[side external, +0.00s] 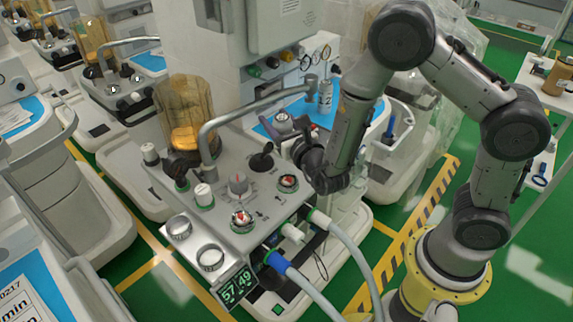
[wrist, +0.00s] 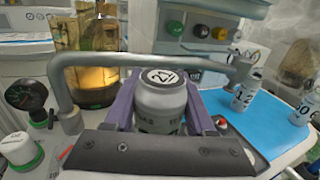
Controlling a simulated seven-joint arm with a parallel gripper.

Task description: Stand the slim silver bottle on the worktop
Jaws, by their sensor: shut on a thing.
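The silver bottle (wrist: 160,103) is held upright between the two purple fingers of my gripper (wrist: 163,108) in the wrist view. In the side view the bottle's top (side external: 283,121) shows beside my gripper (side external: 294,138), near the front left edge of the blue worktop (side external: 262,130). My gripper is shut on it. The bottle's lower part is hidden, and I cannot tell whether its base touches anything.
Another pale bottle (side external: 326,93) stands on the blue worktop; the wrist view shows two numbered ones, one at centre right (wrist: 243,97) and one at the right edge (wrist: 302,112). A grey bent pipe (side external: 240,106) arches close by. An amber canister (side external: 186,110) stands left.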

